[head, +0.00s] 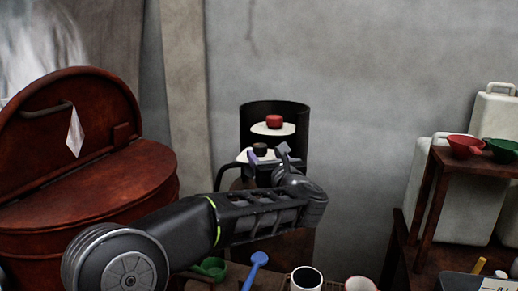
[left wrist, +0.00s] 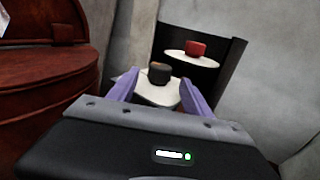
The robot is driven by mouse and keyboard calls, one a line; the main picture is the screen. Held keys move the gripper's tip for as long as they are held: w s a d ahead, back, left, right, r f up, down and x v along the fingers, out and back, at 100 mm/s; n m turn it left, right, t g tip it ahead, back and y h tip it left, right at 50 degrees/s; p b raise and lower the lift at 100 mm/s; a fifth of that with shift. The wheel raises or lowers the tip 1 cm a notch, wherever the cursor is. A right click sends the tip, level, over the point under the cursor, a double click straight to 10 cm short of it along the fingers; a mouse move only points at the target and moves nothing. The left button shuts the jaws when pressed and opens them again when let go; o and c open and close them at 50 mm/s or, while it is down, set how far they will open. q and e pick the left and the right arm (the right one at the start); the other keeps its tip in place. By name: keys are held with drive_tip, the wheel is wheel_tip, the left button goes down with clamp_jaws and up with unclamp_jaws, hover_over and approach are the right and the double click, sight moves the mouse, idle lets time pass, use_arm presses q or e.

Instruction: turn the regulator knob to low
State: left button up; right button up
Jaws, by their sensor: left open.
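A dark knob (head: 260,148) sits on a white dial plate (head: 243,156) at the front of a black curved housing (head: 295,115). A red knob (head: 275,120) on a white disc sits higher and further back in the housing. Which of the two is the regulator knob I cannot tell. My left gripper (head: 268,156) is open in front of the dark knob. In the left wrist view the dark knob (left wrist: 159,72) shows between and beyond the purple fingers (left wrist: 160,80), with gaps on both sides. Contact cannot be seen. My right gripper is not in view.
A green scoop (head: 212,267), a blue ladle (head: 257,266), a dark-filled mug (head: 306,279) and a pale cup (head: 360,284) lie low in front. White jugs (head: 432,205) and a wooden stand (head: 428,195) are at right.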

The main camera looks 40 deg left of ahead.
sight(257, 147)
use_arm(q)
drive_tip(key=shift+p+x, duration=0.9)
drive_tip(key=shift+x, duration=3)
drive_tip(key=shift+c, duration=0.2)
clamp_jaws()
drive_tip(key=shift+f, duration=0.1)
